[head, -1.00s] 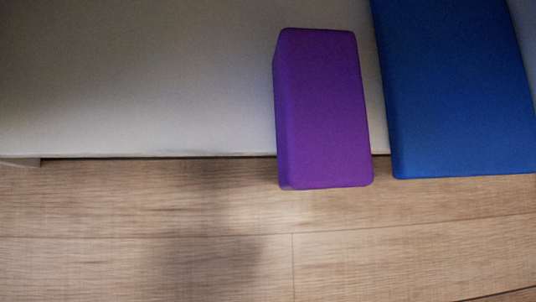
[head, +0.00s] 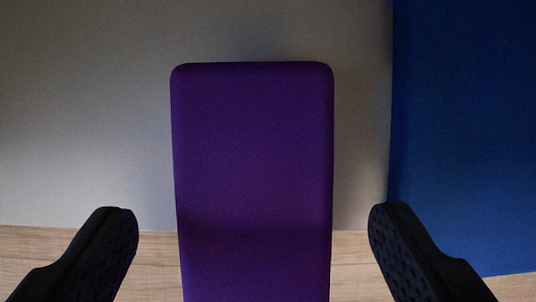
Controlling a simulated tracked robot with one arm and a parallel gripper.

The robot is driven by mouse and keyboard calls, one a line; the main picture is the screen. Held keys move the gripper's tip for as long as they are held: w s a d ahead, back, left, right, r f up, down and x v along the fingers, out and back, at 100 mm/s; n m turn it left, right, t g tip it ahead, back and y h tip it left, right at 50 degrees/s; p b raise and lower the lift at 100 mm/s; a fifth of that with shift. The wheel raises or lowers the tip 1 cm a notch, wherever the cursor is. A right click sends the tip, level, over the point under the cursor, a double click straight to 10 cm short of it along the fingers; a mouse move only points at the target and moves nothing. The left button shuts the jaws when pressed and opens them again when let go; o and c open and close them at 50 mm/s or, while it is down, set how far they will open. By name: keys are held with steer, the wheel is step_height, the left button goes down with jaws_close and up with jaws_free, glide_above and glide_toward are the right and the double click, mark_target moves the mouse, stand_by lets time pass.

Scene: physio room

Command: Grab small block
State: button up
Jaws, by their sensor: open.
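The small block is a purple block with rounded corners (head: 252,150). My gripper (head: 245,213) is open, with one black finger to the left of the block and the other to the right. Bare gaps show between each finger and the block's sides, so neither finger appears to touch it. A shadow falls across the block's lower part.
A larger blue block (head: 465,130) lies to the right, close to my right finger. The pale surface (head: 90,120) is clear to the left. Wooden floor (head: 150,262) shows below its edge.

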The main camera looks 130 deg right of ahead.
mark_target(257, 240)
steer(key=b+x, duration=0.1)
steer(key=x, duration=0.2)
steer(key=shift+s+d, duration=0.15)
steer(key=shift+s, duration=0.05)
steer(key=shift+w+f, duration=0.15)
steer(key=shift+f, duration=0.1)
steer(key=shift+w, duration=0.1)
steer(key=shift+f+b, duration=0.2)
steer(key=shift+b, duration=0.1)
steer(key=c, duration=1.1)
